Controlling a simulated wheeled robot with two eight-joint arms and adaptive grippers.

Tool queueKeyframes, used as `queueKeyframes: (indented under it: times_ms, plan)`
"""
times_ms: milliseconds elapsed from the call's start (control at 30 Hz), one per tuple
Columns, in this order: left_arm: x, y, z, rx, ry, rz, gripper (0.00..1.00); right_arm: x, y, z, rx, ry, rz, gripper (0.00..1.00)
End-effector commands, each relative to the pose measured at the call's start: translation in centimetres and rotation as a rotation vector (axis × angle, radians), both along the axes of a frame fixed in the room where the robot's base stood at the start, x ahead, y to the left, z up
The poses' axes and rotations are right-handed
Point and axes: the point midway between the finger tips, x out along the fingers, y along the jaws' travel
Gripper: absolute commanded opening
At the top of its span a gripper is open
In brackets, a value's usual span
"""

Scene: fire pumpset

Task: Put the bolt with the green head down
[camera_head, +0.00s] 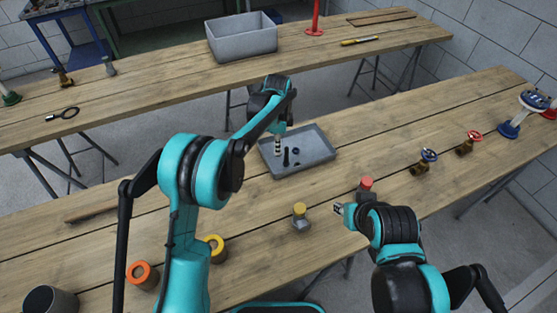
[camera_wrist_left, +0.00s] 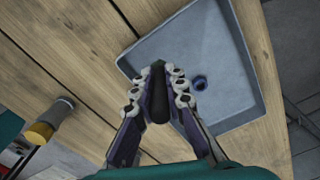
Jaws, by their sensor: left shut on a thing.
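My left gripper (camera_head: 279,147) reaches over the left part of a grey tray (camera_head: 318,160) on the near bench.
A yellow-topped fitting (camera_head: 300,216) stands in front of the tray. Brass valves (camera_head: 425,160) stand to the right. An orange-ringed part (camera_head: 143,275) is front left.

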Motion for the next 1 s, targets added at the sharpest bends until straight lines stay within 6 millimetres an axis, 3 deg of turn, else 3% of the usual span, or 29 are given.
queueKeyframes:
  times_ms: [267, 500, 867, 900, 967, 1000]
  plan:
    - [0.0, 0.0, -2.4, 0.000, 0.000, 0.001, 0.00, 0.0, 0.0, -0.7, 0.000, 0.000, 0.000, 0.33]
    - [0.0, 0.0, -6.0, 0.000, 0.000, 0.001, 0.00, 0.0, 0.0, -1.9, 0.000, 0.000, 0.000, 0.33]
    - [0.0, 0.0, -6.3, 0.000, 0.000, 0.001, 0.00, 0.0, 0.0, -2.0, 0.000, 0.000, 0.000, 0.33]
    - [0.0, 0.0, -6.3, 0.000, 0.000, 0.001, 0.17, 0.0, 0.0, -2.0, 0.000, 0.000, 0.000, 0.33]
    - [0.0, 0.0, -6.2, 0.000, 0.000, 0.001, 0.33, 0.0, 0.0, -2.0, 0.000, 0.000, 0.000, 0.33]
    - [0.0, 0.0, -6.2, 0.000, 0.000, 0.001, 0.33, 0.0, 0.0, -2.0, 0.000, 0.000, 0.000, 0.33]
